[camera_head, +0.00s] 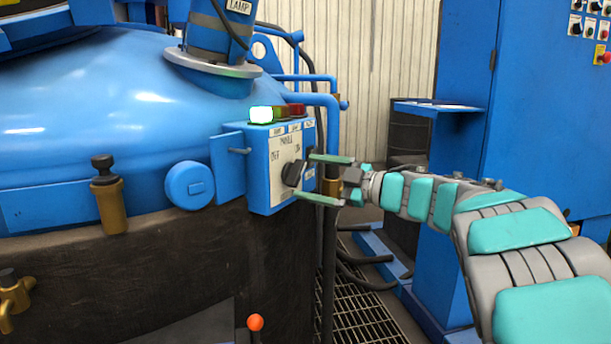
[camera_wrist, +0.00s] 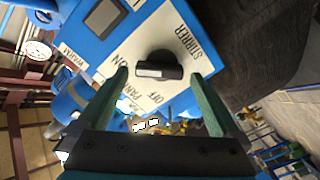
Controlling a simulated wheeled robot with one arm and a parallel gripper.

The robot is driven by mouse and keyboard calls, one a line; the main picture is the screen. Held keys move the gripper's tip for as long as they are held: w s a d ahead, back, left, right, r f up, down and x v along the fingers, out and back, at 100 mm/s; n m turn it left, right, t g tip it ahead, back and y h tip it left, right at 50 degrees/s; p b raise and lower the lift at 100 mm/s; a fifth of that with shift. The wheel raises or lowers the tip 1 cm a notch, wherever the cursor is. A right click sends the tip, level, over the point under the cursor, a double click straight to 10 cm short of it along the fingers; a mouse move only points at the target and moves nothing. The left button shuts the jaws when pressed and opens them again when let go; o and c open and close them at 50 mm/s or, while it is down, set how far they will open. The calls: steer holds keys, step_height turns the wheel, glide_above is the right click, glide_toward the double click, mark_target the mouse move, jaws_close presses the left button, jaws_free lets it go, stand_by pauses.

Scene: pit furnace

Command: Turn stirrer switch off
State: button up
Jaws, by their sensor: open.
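The stirrer switch is a black rotary knob (camera_head: 293,173) on the pale front plate (camera_head: 282,152) of a blue control box on the vessel's side. In the wrist view the knob (camera_wrist: 158,66) is at upper centre, with STIRRER, ON and OFF printed around it. Its bar lies roughly across that picture; I cannot tell surely which label it points at. My gripper (camera_head: 306,176) is open, reaching from the right, with one green finger above the knob and one below. In the wrist view my gripper (camera_wrist: 158,74) has its fingertips on both sides of the knob, with visible gaps.
On the box top, a green lamp (camera_head: 261,115) is lit beside darker amber and red lamps (camera_head: 297,110). Blue pipes (camera_head: 315,99) rise behind the box. A blue cabinet (camera_head: 540,110) stands at right. An orange-tipped lever (camera_head: 255,322) is below, near a floor grate (camera_head: 362,318).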

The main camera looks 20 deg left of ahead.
mark_target(296, 173)
steer(key=shift+x, duration=1.3)
steer(key=shift+c, duration=0.4)
steer(key=c, duration=1.1)
